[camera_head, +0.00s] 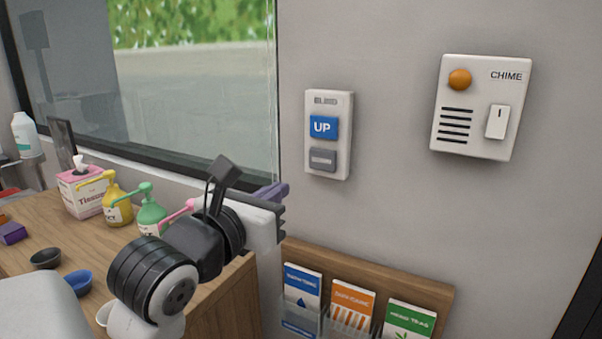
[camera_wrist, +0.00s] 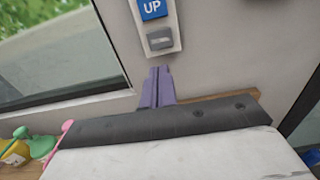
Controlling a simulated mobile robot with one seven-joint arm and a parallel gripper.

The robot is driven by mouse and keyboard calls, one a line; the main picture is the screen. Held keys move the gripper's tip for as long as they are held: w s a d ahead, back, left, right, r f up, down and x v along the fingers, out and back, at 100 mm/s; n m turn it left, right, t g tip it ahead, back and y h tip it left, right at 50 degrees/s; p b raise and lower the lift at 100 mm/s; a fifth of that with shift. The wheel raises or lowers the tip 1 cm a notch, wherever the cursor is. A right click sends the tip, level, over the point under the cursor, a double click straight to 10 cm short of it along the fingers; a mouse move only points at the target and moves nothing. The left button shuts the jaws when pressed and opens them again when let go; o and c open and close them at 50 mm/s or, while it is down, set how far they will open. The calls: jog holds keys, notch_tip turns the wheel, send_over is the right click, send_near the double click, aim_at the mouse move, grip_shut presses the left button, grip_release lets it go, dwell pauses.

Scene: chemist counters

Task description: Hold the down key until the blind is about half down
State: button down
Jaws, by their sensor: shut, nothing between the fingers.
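The blind switch (camera_head: 328,135) is a white wall plate right of the window. It has a blue UP key (camera_head: 323,127) and a grey key (camera_head: 322,160) below it, whose label is too small to read. The keys also show at the top of the wrist view, the grey key (camera_wrist: 160,40) just above my fingertips. My gripper (camera_head: 284,190) is shut and empty, its purple fingers (camera_wrist: 158,72) pointing at the wall below the switch. In the wrist view the fingertips appear below the plate's lower edge, apart from the grey key. No blind shows over the visible part of the window (camera_head: 190,80).
A chime box (camera_head: 481,108) with an orange button and white rocker is on the wall at right. A wooden leaflet rack (camera_head: 430,292) hangs below. Pump bottles (camera_head: 117,200), a tissue box (camera_head: 84,192) and bowls (camera_head: 46,258) stand on the wooden counter at left.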

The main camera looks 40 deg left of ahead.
aim_at(322, 160)
jog(key=p+x, duration=0.4)
jog(key=x, duration=0.9)
jog(key=shift+d+r, duration=0.1)
jog(key=shift+r, duration=0.05)
jog(key=shift+w+p, duration=0.3)
jog(key=shift+w, duration=0.05)
